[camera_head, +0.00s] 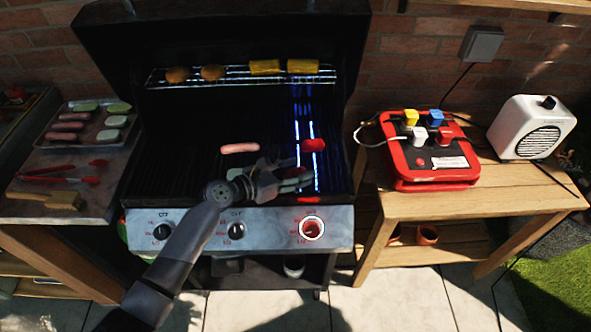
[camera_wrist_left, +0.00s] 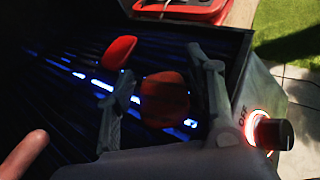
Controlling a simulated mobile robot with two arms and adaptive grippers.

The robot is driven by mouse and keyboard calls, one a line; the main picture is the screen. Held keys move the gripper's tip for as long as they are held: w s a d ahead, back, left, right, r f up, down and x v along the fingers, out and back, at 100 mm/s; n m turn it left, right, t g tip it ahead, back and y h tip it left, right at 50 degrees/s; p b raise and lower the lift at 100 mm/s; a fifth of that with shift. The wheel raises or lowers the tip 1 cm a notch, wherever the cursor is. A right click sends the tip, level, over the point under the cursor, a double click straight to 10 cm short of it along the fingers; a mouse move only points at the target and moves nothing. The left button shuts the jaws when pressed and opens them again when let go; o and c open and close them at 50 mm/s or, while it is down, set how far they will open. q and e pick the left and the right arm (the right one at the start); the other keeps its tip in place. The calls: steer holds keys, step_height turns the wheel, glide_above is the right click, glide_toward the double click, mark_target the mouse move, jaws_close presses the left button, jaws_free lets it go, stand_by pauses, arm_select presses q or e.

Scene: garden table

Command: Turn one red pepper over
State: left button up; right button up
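Two red peppers lie on the dark grill grate over blue-lit burners. The farther red pepper shows in the head view (camera_head: 313,145) and in the left wrist view (camera_wrist_left: 119,52). The nearer red pepper (camera_wrist_left: 165,98) appears between the two fingers of my left gripper (camera_wrist_left: 165,88), with dark gaps on both sides. My left gripper (camera_head: 295,180) is open, low over the front right of the grate, and mostly hides the nearer pepper in the head view. I cannot tell how far the fingertips are above the grate. My right gripper is not in view.
A sausage (camera_head: 240,148) lies left of the peppers. Corn and round pieces sit on the raised rack (camera_head: 230,76). The front panel has knobs; the right knob (camera_head: 312,229) glows red. A food tray (camera_head: 88,130) and tongs (camera_head: 65,174) are left; a red case (camera_head: 430,165) is right.

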arm_select(q)
steer(key=o, duration=0.3)
steer(key=shift+o, duration=0.2)
steer(key=v, duration=1.2)
steer(key=shift+s, duration=0.1)
